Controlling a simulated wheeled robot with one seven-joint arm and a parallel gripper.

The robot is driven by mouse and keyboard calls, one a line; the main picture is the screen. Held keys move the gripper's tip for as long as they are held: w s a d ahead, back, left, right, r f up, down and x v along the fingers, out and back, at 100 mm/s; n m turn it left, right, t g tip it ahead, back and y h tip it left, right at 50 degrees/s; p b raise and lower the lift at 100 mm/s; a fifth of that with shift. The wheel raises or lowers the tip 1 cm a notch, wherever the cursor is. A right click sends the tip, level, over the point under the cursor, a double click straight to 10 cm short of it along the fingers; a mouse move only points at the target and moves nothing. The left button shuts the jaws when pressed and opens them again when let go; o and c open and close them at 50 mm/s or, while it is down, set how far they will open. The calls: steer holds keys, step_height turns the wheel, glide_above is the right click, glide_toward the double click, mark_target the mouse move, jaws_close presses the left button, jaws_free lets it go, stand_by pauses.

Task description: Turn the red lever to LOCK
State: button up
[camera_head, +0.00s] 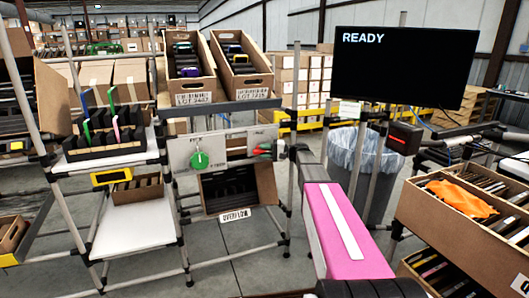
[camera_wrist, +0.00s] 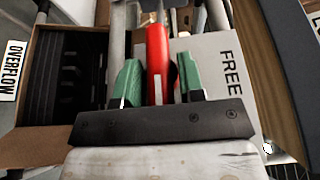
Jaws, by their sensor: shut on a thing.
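The red lever (camera_head: 262,152) is at the right part of a pale panel (camera_head: 184,158) on the rack, small in the head view. In the wrist view the red lever (camera_wrist: 157,62) stands between the two green fingers of my gripper (camera_wrist: 159,84), running up from the jaws towards a metal end at the top. The word FREE shows on the panel to the right of the lever. I see no readable LOCK mark. My gripper (camera_head: 271,150) also shows in the head view, at the panel, shut on the lever. The lever's lower end is hidden by the gripper.
A green knob (camera_head: 200,160) sits on the panel's left part. Below the panel is an open OVERFLOW carton (camera_head: 267,185). Two tilted cartons (camera_head: 189,84) stand above. A screen (camera_head: 404,68) reads READY. A bin (camera_head: 362,170) and a carton with orange cloth (camera_head: 462,245) are at the right.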

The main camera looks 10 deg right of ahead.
stand_by(0.4)
steer(key=o, duration=0.7)
steer(key=s+d, duration=0.1)
steer(key=d, duration=0.9)
steer(key=shift+s+d, duration=0.35)
steer(key=shift+f, duration=0.1)
steer(key=s+a+f+g+h, duration=0.2)
steer(key=s+a+f+h, duration=0.6)
steer(key=s+f, duration=0.65)
steer(key=s+f+n+h, duration=0.1)
steer(key=s+f+h, duration=0.3)
steer(key=s, duration=0.4)
steer(key=s+d+f+h, duration=0.1)
steer(key=s+f+h, duration=0.4)
steer(key=s, duration=0.3)
steer(key=shift+s+d+f+n+g+h, duration=0.25)
steer(key=shift+s+d+n+g+h, duration=0.05)
steer(key=shift+n+h, duration=0.1)
